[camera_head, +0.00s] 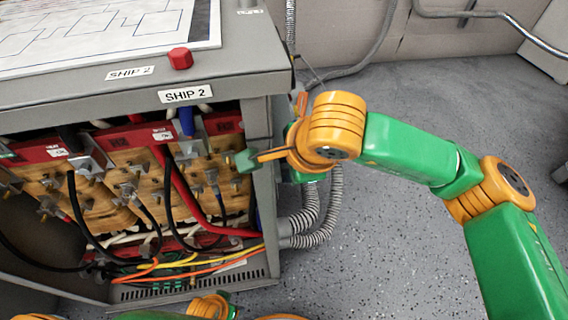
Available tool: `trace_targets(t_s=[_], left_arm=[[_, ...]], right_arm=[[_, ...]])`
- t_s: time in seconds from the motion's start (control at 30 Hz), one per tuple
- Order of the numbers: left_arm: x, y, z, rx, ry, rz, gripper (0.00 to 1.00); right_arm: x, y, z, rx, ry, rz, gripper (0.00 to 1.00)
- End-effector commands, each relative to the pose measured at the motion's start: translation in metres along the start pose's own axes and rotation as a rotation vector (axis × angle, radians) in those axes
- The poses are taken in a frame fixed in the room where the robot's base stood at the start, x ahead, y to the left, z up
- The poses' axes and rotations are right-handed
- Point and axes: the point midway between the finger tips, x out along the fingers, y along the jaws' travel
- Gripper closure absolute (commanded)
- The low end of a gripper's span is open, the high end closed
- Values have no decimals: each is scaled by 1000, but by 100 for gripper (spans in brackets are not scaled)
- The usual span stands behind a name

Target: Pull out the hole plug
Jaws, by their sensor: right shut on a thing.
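My right gripper (247,160) is at the right front post of the open grey cabinet (262,125), its fingers pointing left. It is shut on a small dark green piece at its tips, which appears to be the hole plug; the fingers largely hide it and its outline is unclear. A red knob-like cap (180,59) sits on the cabinet's top, behind the front "SHIP 2" label (185,95). Parts of my left arm show along the bottom edge; its gripper is not in view.
Inside the cabinet are terminals on wooden boards (95,195) and black, red, yellow and orange cables (160,262). Grey corrugated hoses (327,215) run beside the cabinet's right side. A diagram sheet (100,35) lies on top. The speckled floor (390,250) to the right is clear.

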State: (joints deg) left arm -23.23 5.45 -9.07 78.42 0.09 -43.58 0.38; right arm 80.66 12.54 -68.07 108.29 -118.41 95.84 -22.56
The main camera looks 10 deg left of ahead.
Motion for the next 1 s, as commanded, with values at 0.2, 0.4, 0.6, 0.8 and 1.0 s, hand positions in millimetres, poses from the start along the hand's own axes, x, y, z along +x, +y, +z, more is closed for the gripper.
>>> trace_targets(t_s=[0.2,0.4,0.6,0.8,1.0], left_arm=[[0,0,0,0,0,-1,26],[2,1,1,1,0,2,26],[4,1,1,0,0,1,26],[6,0,1,0,0,1,26],[8,0,2,0,0,1,26]], right_arm=[[0,0,0,0,0,-1,100],[0,0,-3,1,0,0,100],[-1,0,-11,1,0,-1,100],[-2,0,-18,2,0,-1,100],[-2,0,-24,1,0,-1,100]])
